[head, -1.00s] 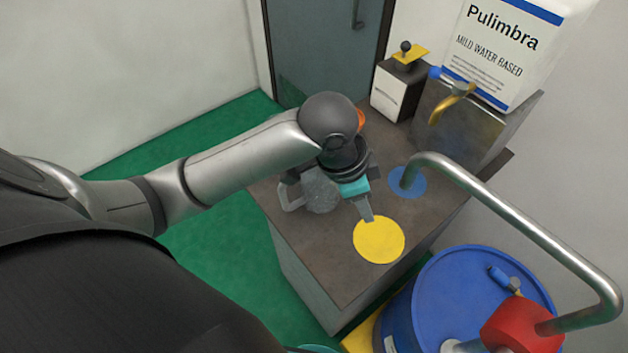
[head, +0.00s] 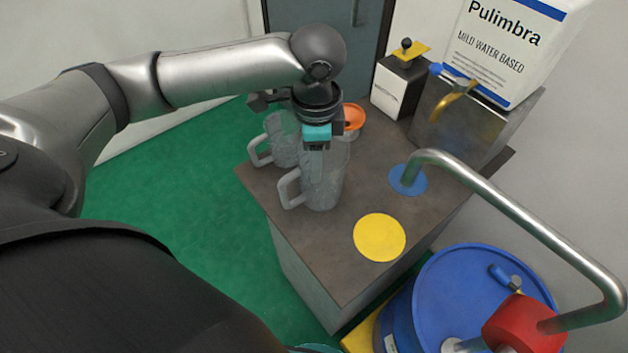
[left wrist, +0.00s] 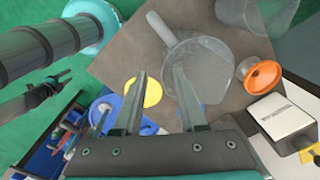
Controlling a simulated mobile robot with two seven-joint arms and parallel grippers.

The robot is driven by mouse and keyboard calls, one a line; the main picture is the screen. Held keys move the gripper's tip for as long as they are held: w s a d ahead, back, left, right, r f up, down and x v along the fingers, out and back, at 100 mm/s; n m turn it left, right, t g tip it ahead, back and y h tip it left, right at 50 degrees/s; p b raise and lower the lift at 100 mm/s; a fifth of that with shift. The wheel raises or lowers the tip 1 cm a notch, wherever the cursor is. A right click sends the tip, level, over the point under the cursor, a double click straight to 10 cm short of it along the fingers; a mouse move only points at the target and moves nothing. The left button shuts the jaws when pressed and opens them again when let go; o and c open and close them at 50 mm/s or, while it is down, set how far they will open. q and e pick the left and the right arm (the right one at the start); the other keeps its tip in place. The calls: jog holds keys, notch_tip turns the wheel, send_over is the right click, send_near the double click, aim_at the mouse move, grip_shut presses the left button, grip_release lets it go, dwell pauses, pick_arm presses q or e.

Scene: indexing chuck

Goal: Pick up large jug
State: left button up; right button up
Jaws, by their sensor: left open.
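The large jug (head: 326,182), grey and see-through with a handle on its left, stands upright on the brown worktop (head: 300,240). A smaller-looking similar jug (head: 283,142) stands just behind it to the left. My left gripper (head: 317,148) is open, over the large jug's upper part and hiding some of its rim. In the left wrist view the large jug (left wrist: 205,60) lies beyond the fingers, its mouth facing the camera, and the right finger overlaps it. Nothing is seen held between the fingers (left wrist: 160,74).
An orange dish-like item (head: 353,114) sits behind the jugs. A blue disc (head: 408,181) and a yellow disc (head: 380,238) lie on the worktop. A bent metal pipe (head: 520,215) rises from a blue drum (head: 440,290) at right. A metal tank with a tap (head: 455,130) stands behind.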

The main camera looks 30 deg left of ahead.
pick_arm(q)
send_over(317, 199)
notch_tip(317, 199, down, 9)
jog(key=shift+r+b, duration=0.15)
jog(key=shift+b, duration=0.3)
jog(key=shift+c, duration=0.3)
grip_shut()
dwell(0.9)
